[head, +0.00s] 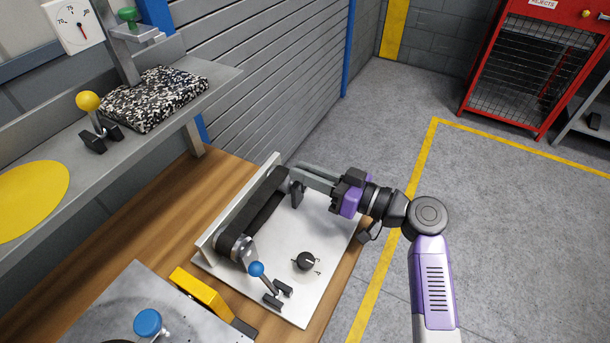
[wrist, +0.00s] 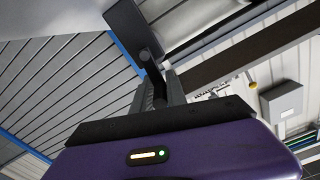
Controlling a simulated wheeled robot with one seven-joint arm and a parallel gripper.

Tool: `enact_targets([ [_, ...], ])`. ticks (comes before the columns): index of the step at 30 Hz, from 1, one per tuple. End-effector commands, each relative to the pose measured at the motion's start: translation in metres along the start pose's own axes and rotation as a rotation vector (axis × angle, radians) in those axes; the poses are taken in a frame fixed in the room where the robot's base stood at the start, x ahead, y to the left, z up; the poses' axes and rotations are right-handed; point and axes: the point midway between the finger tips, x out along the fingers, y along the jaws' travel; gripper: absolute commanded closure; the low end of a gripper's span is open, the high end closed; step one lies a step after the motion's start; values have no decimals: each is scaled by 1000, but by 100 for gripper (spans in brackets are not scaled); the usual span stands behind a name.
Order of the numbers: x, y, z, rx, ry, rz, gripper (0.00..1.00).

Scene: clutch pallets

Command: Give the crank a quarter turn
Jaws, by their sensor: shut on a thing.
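The white board (head: 325,250) on the wooden bench carries a dark belt (head: 262,212) running over two pulleys. At the belt's far end, a dark crank (head: 297,194) shows partly beside my gripper (head: 304,177). My purple-bodied gripper reaches in from the right, with its grey fingers shut on the crank. In the wrist view, the crank's dark flat plate (wrist: 133,28) stands beyond the gripper (wrist: 163,88), with a dark handle part between the fingers. The fingers hide much of the grip and of the far pulley.
On the board's near part are a black knob (head: 306,261) with marks and a blue-knobbed lever (head: 257,269). A grey shelf (head: 60,169) overhangs the bench at left. Open floor lies right.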

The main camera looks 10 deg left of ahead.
Motion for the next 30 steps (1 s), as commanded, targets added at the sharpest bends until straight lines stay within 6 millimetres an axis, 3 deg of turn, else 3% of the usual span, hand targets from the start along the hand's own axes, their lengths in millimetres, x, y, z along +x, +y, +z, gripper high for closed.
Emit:
enact_targets([
  [30, 0, 38, 12, 940, -3, -4, 100],
])
